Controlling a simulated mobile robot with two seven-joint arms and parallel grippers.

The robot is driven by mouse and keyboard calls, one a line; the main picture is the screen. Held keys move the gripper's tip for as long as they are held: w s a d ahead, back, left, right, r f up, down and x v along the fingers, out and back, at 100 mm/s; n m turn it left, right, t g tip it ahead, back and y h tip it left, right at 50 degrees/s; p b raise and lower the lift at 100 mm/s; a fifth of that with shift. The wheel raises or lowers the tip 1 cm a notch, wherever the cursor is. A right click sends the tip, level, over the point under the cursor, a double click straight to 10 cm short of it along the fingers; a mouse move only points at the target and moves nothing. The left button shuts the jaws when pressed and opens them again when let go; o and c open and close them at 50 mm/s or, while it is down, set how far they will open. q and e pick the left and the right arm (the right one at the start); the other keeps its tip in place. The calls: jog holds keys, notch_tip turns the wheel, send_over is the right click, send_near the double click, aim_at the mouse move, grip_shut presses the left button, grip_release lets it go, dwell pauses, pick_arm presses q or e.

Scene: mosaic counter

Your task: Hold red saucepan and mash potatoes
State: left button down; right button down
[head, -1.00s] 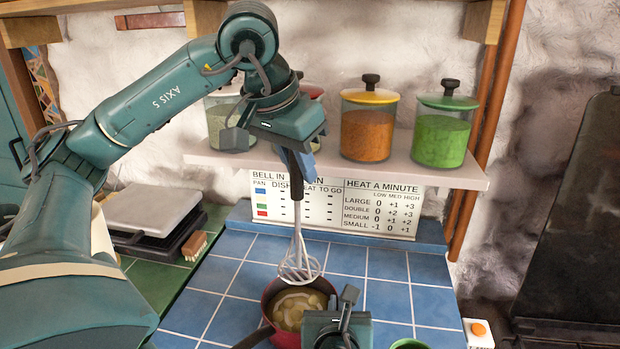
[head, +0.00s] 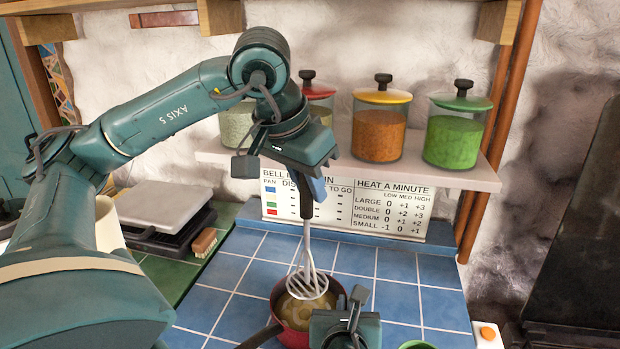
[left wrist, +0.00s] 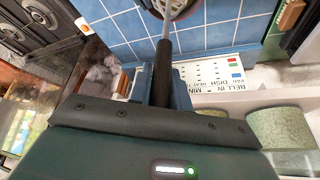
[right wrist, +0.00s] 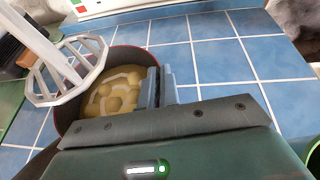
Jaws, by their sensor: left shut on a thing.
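The red saucepan (head: 283,338) stands on the blue tiled counter with pale yellow potatoes (right wrist: 112,92) inside. Its dark handle points to the lower left. My left gripper (head: 309,188) is shut on the dark handle of a masher (head: 308,284), which hangs upright with its grid low over the pan's mouth. The grid (right wrist: 68,70) shows above the left part of the pan in the right wrist view. My right gripper (right wrist: 162,86) is at the pan's right side, its close-set fingers on either side of the rim. The exact contact there is partly hidden.
A shelf (head: 480,178) with lidded glass jars runs behind, above a printed chart (head: 345,207). A green vessel (head: 417,345) and an orange button (head: 487,333) are at right.

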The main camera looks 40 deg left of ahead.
aim_at(305, 215)
pick_arm(q)
jog(key=shift+f, duration=5.95)
jog(key=shift+r, duration=2.3)
jog(key=shift+w+a, duration=0.15)
jog(key=shift+w, duration=0.95)
